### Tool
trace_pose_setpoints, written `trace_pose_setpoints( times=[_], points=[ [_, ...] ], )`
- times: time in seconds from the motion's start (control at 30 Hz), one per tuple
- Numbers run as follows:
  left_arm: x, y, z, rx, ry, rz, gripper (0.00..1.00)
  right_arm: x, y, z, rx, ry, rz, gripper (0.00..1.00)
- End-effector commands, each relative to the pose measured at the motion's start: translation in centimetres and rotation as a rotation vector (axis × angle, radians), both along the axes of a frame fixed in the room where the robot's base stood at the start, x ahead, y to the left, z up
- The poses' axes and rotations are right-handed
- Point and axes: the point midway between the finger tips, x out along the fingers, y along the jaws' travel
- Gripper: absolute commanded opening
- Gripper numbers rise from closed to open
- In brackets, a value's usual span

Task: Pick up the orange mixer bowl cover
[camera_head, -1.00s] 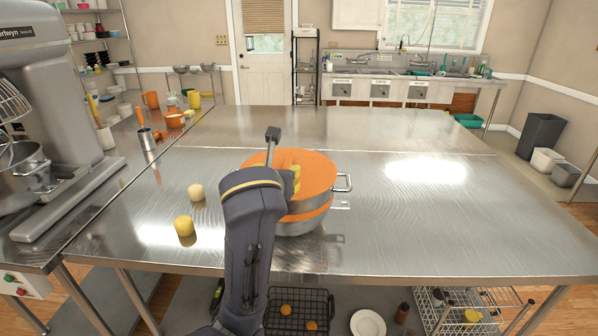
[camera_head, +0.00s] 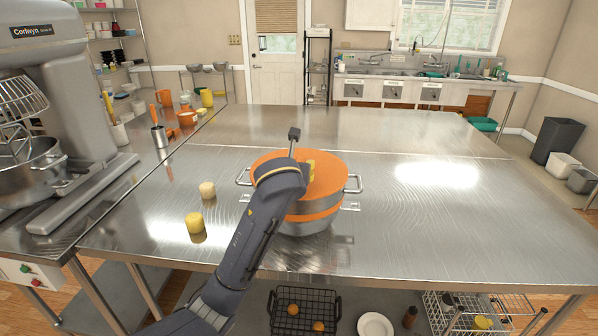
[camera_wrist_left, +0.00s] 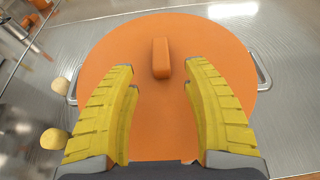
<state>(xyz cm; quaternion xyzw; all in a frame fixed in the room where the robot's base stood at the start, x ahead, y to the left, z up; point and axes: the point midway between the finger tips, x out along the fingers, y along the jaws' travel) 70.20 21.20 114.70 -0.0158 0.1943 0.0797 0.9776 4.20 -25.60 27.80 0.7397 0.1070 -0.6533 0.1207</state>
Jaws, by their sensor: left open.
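The orange mixer bowl cover (camera_head: 329,170) lies on top of a metal bowl (camera_head: 308,228) with side handles, on the steel table. My left gripper (camera_head: 309,172) is over the cover, its arm hiding part of the cover and bowl. In the left wrist view, the round cover (camera_wrist_left: 120,42) fills the middle, with a raised orange handle bar (camera_wrist_left: 161,58) at its centre. The yellow fingers of my left gripper (camera_wrist_left: 160,85) are open, one to each side of the handle's line. The handle stands between and just beyond the fingertips, with gaps on both sides. My right gripper is not in view.
A large stand mixer (camera_head: 60,110) stands at the left. The table is clear to the right and behind the bowl.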

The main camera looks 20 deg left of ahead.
Motion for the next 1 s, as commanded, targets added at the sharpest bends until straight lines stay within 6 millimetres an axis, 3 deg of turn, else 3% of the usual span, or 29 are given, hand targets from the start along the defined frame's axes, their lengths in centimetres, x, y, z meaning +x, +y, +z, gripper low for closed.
trace_pose_setpoints(
  times=[0.4, 0.8, 1.0],
  points=[
    [4.2, 0.6, -1.5, 0.000, 0.002, 0.001, 0.49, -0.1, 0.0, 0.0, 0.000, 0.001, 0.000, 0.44],
    [4.7, 0.7, -1.7, 0.000, 0.000, 0.001, 0.49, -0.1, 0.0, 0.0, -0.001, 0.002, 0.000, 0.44],
    [4.7, 0.7, -1.7, 0.000, 0.000, 0.000, 0.26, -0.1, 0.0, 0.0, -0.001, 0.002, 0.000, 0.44]
  ],
)
